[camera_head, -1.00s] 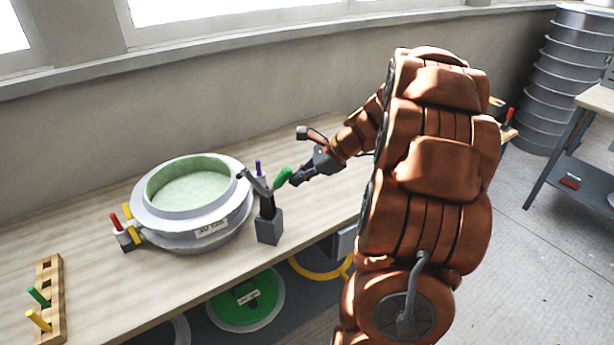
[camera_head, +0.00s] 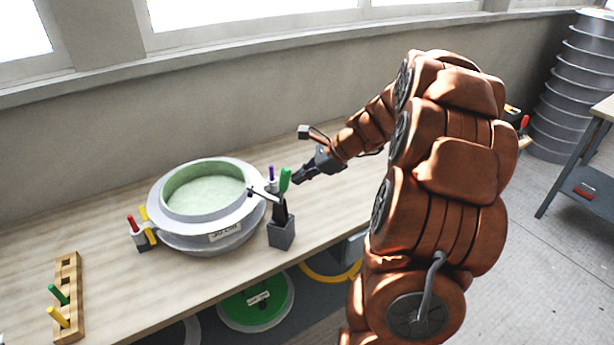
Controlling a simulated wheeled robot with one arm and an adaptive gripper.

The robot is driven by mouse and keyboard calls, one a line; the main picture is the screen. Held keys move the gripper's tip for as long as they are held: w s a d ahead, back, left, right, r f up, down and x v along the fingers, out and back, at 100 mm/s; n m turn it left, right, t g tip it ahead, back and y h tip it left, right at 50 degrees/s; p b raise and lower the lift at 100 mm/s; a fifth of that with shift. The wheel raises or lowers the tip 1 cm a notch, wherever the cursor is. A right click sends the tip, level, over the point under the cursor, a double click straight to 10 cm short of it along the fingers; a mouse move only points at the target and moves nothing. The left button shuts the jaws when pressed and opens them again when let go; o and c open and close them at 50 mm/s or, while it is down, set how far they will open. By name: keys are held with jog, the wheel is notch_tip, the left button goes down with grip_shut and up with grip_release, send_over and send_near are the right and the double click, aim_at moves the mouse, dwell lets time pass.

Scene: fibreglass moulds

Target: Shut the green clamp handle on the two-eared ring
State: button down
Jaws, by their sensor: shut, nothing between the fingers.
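The round grey mould ring (camera_head: 245,222) with a pale green inside stands on the bench, left of centre. The green clamp handle (camera_head: 285,180) stands nearly upright above a dark grey clamp block (camera_head: 282,232) at the ring's right side. My gripper (camera_head: 296,179) is shut and empty. Its fingertips are right beside the green handle, on its right; contact is too small to tell.
A purple handle (camera_head: 271,173) stands close behind the green one. A red handle (camera_head: 133,223) and yellow parts (camera_head: 150,236) are at the ring's left side. A wooden rack (camera_head: 68,300) with green and yellow pegs lies at front left.

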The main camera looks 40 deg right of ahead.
jog(key=shift+w+a+r+p, duration=0.3)
jog(key=shift+w+p, duration=0.05)
jog(key=shift+w, duration=0.1)
jog(key=shift+w+a+r+p, duration=0.25)
jog(key=shift+w+p, duration=0.05)
jog(key=shift+w, duration=0.15)
jog(key=shift+w+a+r, duration=0.1)
jog(key=shift+a, duration=0.05)
